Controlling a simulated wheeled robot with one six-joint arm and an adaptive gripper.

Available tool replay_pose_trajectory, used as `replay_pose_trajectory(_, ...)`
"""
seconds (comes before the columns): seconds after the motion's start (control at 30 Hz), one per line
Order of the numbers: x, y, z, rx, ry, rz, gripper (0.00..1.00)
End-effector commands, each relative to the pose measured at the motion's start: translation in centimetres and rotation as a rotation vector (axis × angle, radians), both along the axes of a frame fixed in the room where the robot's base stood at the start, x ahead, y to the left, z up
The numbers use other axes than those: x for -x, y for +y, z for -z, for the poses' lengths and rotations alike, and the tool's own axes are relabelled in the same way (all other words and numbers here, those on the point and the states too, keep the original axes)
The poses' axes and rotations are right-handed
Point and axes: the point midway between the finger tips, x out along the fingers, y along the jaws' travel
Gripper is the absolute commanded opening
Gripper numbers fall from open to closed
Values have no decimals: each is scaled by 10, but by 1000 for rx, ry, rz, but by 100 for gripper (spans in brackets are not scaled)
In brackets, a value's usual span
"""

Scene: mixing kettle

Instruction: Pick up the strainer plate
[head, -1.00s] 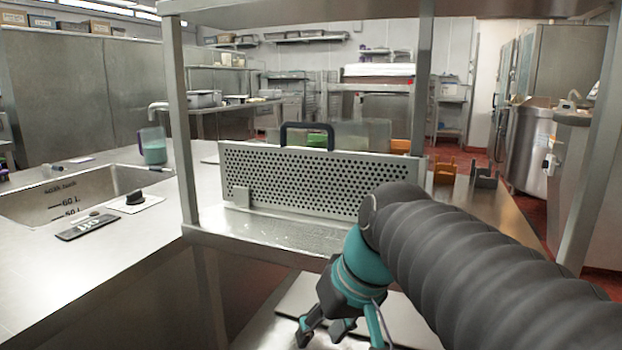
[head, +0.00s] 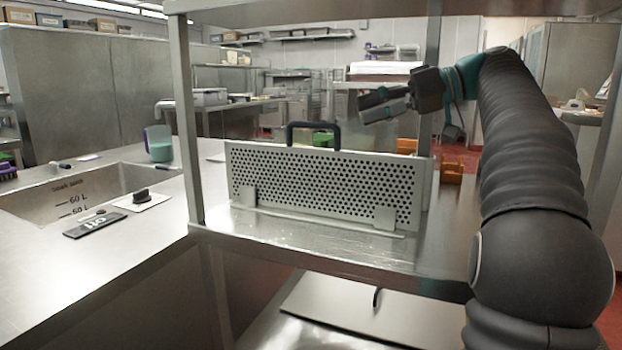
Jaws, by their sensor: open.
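The strainer plate (head: 312,186) is a flat perforated metal panel with a dark arched handle (head: 314,127) on its top edge. It stands upright on the metal shelf (head: 290,236), held at its foot by small metal brackets (head: 384,218). My gripper (head: 372,106) is open and empty. In the picture it is above and to the right of the handle, apart from it, with its fingers pointing left. How far it is from the plate in depth I cannot tell.
Steel posts (head: 187,120) and an upper shelf (head: 380,8) frame the plate. Orange holders (head: 451,172) stand to its right and a green item (head: 323,139) behind it. A sink (head: 70,198), a jug (head: 158,144) and a dark remote-like device (head: 95,225) are on the left counter.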

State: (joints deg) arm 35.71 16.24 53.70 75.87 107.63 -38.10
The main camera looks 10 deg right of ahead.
Motion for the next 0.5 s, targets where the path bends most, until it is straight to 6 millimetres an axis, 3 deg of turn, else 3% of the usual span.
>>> replay_pose_trajectory(0.5, -26, 53, 20, -3, -5, 4, 43)
